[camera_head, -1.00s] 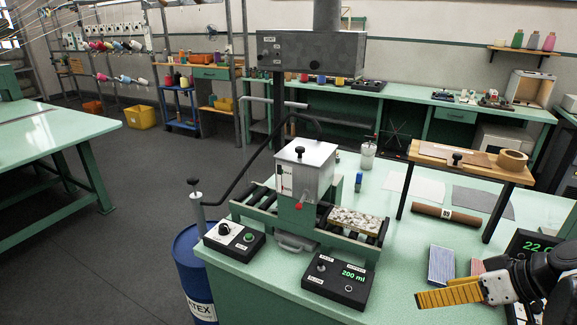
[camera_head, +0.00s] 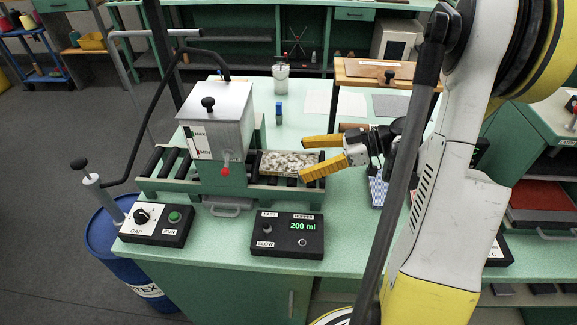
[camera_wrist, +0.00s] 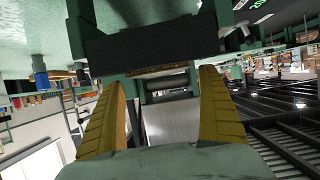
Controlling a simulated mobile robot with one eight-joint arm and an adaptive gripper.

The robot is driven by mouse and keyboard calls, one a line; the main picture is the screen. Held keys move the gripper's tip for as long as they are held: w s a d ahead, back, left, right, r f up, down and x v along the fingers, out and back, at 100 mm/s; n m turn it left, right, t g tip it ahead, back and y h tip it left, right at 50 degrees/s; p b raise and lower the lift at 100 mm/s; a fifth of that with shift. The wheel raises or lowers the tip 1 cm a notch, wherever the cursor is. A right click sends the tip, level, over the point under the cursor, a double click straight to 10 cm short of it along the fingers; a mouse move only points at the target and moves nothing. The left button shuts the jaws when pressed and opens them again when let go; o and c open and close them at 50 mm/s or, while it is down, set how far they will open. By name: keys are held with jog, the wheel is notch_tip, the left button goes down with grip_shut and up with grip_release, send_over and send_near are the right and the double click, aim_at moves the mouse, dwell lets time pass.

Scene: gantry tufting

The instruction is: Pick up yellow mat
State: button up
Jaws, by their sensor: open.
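A mat with a mottled white and brown top and a yellowish edge (camera_head: 282,162) lies flat on the rollers to the right of the machine's white box. My gripper (camera_head: 303,158) is open at the mat's right end, one finger toward the far side and one toward the near side. No contact is clear. In the wrist view my two yellow fingers (camera_wrist: 163,76) stand apart, with a thin tan strip (camera_wrist: 158,71), seemingly the mat's edge, between them under a dark block. Most of the mat is hidden there.
The white hopper box (camera_head: 217,120) with a red knob stands just left of the mat. The control box reading 200 ml (camera_head: 287,236) sits in front. A wooden stand (camera_head: 372,72) is behind right. A blue barrel (camera_head: 113,232) stands at the left.

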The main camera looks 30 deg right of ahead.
aim_at(289, 162)
jog(key=b+x, duration=0.1)
jog(key=x, duration=0.3)
jog(key=shift+a+f, duration=0.1)
jog(key=shift+a, duration=0.15)
jog(key=c, duration=1.3)
